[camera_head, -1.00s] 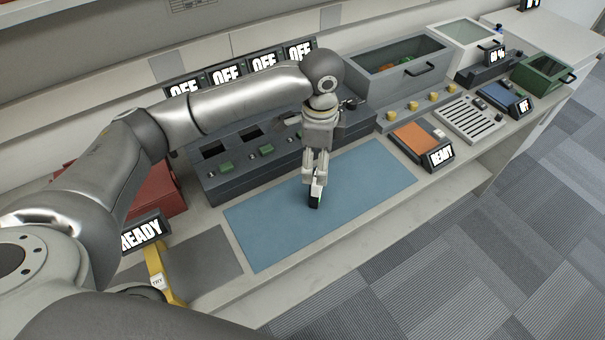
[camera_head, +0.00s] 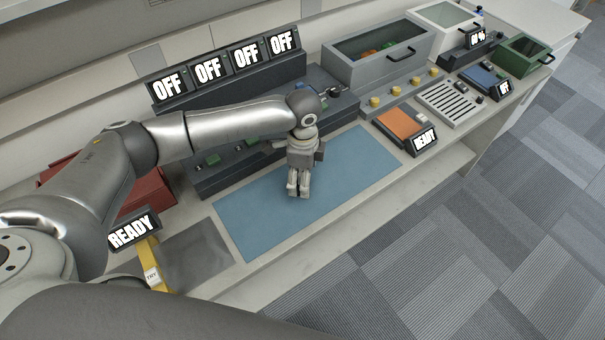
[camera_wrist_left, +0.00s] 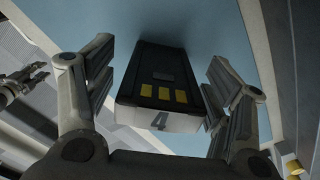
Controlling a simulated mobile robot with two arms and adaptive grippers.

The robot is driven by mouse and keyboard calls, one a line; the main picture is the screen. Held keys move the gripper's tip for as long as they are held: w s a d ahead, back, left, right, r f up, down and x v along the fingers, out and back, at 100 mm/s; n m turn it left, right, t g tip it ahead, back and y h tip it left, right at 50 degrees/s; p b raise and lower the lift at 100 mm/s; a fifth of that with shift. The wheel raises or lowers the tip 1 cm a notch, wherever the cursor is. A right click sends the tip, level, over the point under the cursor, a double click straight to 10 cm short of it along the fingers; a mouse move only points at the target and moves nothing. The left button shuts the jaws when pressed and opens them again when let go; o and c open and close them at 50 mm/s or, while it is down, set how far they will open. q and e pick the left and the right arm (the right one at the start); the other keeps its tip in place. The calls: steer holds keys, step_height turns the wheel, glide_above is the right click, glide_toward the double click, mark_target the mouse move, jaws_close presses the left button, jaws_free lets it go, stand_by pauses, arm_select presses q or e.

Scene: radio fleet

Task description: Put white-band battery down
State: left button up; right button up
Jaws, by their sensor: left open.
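The white-band battery (camera_wrist_left: 157,85) is a dark block with yellow patches and a white end marked 4. In the left wrist view it rests on the blue mat (camera_wrist_left: 190,22) between the fingers of my left gripper (camera_wrist_left: 160,58). The fingers are open, with a gap on each side of the battery. In the head view my left gripper (camera_head: 298,192) points down over the blue mat (camera_head: 250,215) and hides the battery. What looks like my right gripper (camera_wrist_left: 25,84) shows small at the left of the left wrist view; its finger state is unclear.
Behind the mat stands a dark slotted unit (camera_head: 240,165) with several OFF displays. An orange pad (camera_head: 399,123) with a READY display lies right of the mat, a grey mat (camera_head: 197,258) left of it. The blue mat's right part is clear.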

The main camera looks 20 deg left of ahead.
arm_select(q)
steer(key=shift+f, duration=0.3)
steer(key=c, duration=1.3)
steer(key=shift+r, duration=0.1)
steer(key=shift+r, duration=0.1)
steer(key=shift+w+r+b, duration=0.1)
steer(key=shift+r+b, duration=0.3)
steer(key=shift+r, duration=0.2)
steer(key=shift+s+a+r+b, duration=0.1)
steer(key=shift+s+r+b, duration=0.3)
steer(key=shift+s+r, duration=1.75)
steer(key=shift+s+d+r+b, duration=0.1)
steer(key=shift+s+r+b, duration=0.25)
steer(key=shift+s+r, duration=1.8)
steer(key=shift+s+a+r+b, duration=0.1)
steer(key=shift+s+r+b, duration=0.3)
steer(key=shift+s+r, duration=1.75)
steer(key=shift+s+f, duration=0.65)
